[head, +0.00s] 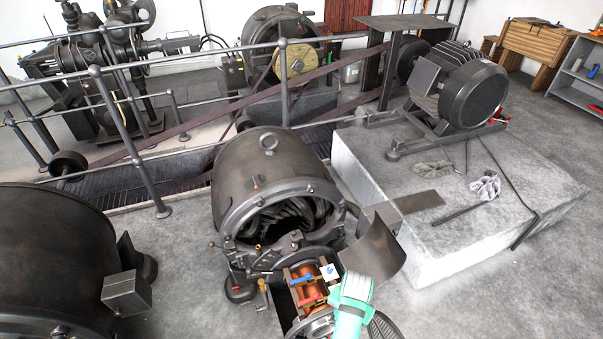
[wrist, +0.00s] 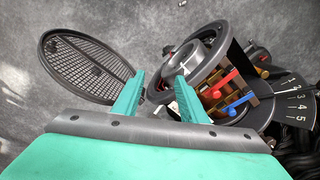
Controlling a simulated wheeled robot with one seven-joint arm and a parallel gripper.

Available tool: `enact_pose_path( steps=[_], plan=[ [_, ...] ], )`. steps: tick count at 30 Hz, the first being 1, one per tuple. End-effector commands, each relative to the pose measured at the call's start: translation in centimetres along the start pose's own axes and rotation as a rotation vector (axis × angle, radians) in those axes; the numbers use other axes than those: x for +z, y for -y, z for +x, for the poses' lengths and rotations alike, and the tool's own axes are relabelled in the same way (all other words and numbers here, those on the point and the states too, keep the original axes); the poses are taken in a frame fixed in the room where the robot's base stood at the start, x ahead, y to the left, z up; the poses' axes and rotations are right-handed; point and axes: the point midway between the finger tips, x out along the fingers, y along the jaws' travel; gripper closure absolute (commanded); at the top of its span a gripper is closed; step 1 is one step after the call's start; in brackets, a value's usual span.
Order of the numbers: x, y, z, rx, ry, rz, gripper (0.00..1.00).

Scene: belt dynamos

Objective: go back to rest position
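My gripper (wrist: 160,92) shows in the wrist view with its two teal fingers apart and nothing held between them. In the head view my teal and white gripper (head: 351,300) is at the bottom centre, in front of the open dynamo (head: 262,180), partly hiding its front end. Close by is a copper-coloured commutator (head: 309,287) with a red handle (head: 312,299) and a blue handle (head: 308,278). In the wrist view the red handle (wrist: 220,84) and blue handle (wrist: 240,104) lie just right of the fingers, beside a dark ring (wrist: 212,50). Contact with my fingers cannot be told.
A round mesh cover (wrist: 85,65) lies left of the fingers. A curved plate numbered 1 to 5 (wrist: 291,100) is at right. A concrete block (head: 440,240) bears a motor (head: 470,90), gloves and a rod. Railings (head: 130,140) stand at left.

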Motion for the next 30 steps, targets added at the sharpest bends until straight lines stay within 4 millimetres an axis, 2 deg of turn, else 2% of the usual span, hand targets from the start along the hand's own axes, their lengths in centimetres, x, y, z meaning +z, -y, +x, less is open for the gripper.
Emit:
enact_pose_path(
  steps=[11, 14, 19, 25, 30],
  plan=[
    [2.7, -0.4, 2.9, -0.020, -0.122, -0.061, 0.61],
    [3.8, -0.6, 3.7, -0.030, -0.169, -0.085, 0.61],
    [6.7, -1.1, 4.9, -0.056, -0.287, -0.147, 0.61],
    [10.8, -1.6, 4.6, -0.101, -0.451, -0.233, 0.61],
    [14.4, -1.9, 2.7, -0.145, -0.589, -0.302, 0.61]
  ],
)
